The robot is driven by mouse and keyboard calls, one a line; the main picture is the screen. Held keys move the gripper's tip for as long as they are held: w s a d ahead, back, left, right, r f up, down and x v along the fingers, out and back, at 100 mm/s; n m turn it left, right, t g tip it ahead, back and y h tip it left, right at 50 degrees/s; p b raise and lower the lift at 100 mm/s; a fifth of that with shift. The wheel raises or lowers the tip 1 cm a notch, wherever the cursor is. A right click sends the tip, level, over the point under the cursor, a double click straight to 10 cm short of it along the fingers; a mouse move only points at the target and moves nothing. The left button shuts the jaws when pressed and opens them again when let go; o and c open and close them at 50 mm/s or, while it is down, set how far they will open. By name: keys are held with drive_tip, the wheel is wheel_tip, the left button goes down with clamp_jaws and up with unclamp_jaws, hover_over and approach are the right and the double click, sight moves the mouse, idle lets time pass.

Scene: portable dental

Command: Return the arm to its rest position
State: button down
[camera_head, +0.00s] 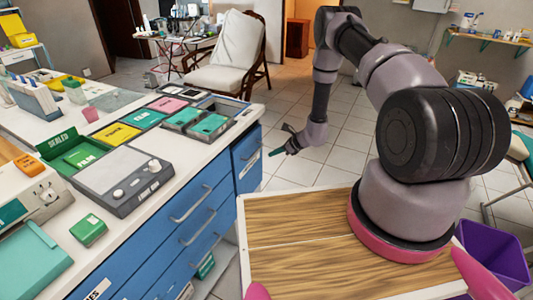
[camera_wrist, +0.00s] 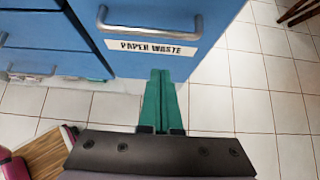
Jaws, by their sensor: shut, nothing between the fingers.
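My arm rises from its base at the right of the head view and bends over, with the forearm hanging down past the cabinet's right end. My gripper (camera_head: 277,152) hangs in free air beside the blue cabinet. In the wrist view my gripper (camera_wrist: 161,75) shows two green fingers pressed together with nothing between them. The fingertips appear just in front of or below the drawer labelled "PAPER WASTE" (camera_wrist: 190,40); I cannot tell whether they touch it.
The blue cabinet (camera_head: 195,215) with a white top (camera_head: 150,230) stands at the left. A grey device (camera_head: 125,180), a green box (camera_head: 88,232) and several coloured trays sit on it. A cushioned chair (camera_head: 225,60) stands behind. A purple bin (camera_head: 495,258) stands at right. Tiled floor (camera_head: 335,160) is clear.

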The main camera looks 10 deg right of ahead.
drive_tip(key=v, duration=0.9)
drive_tip(key=s+a+r+n+g, duration=0.15)
drive_tip(key=r+n, duration=0.25)
drive_tip(key=r, duration=0.8)
drive_tip(key=s+a+r+n, duration=0.2)
drive_tip(key=s+r+n, duration=0.1)
drive_tip(key=r, duration=0.9)
drive_tip(key=s+a+r+n+g, duration=0.15)
drive_tip(key=r+n, duration=0.25)
drive_tip(key=r, duration=0.9)
drive_tip(key=s+d+r+n+t+h, duration=0.1)
drive_tip(key=s+d+r+n+h, duration=0.1)
drive_tip(key=s+r, duration=0.4)
drive_tip(key=s+d+r+n+t+h, duration=0.2)
drive_tip(key=s+r, duration=0.4)
drive_tip(key=s, duration=0.4)
drive_tip(key=s+d+r+n+t+h, duration=0.1)
drive_tip(key=s+d+r+n+h, duration=0.1)
drive_tip(key=s+r+n, duration=0.3)
drive_tip(key=s+d+r, duration=0.1)
drive_tip(key=s, duration=0.2)
drive_tip(key=shift+s+d+n+t, duration=0.25)
drive_tip(key=shift+d+n+t, duration=0.05)
drive_tip(key=shift+d+n, duration=0.1)
